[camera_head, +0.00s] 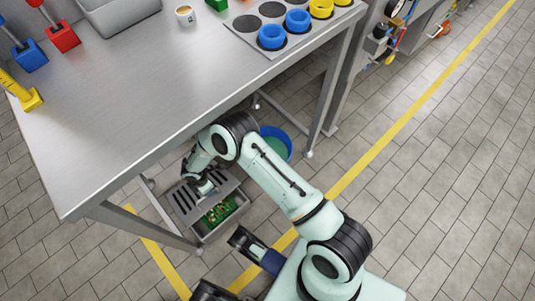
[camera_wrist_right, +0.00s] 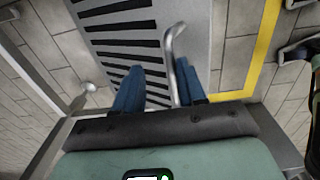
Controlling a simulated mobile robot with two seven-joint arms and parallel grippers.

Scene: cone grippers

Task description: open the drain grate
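The slots (camera_wrist_right: 120,28) also show in the right wrist view. A curved metal handle (camera_wrist_right: 171,55) stands up from the plate there. My right gripper (camera_wrist_right: 157,85) is over the grate with its blue fingers apart. The handle lies between them, close to the right-hand finger; whether it touches is unclear.
A steel table (camera_head: 150,100) stands over the grate, its legs close to my right arm. A blue bucket (camera_head: 276,142) stands on the floor behind the arm. Yellow lines (camera_head: 400,132) mark the tiled floor, which is clear to the right.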

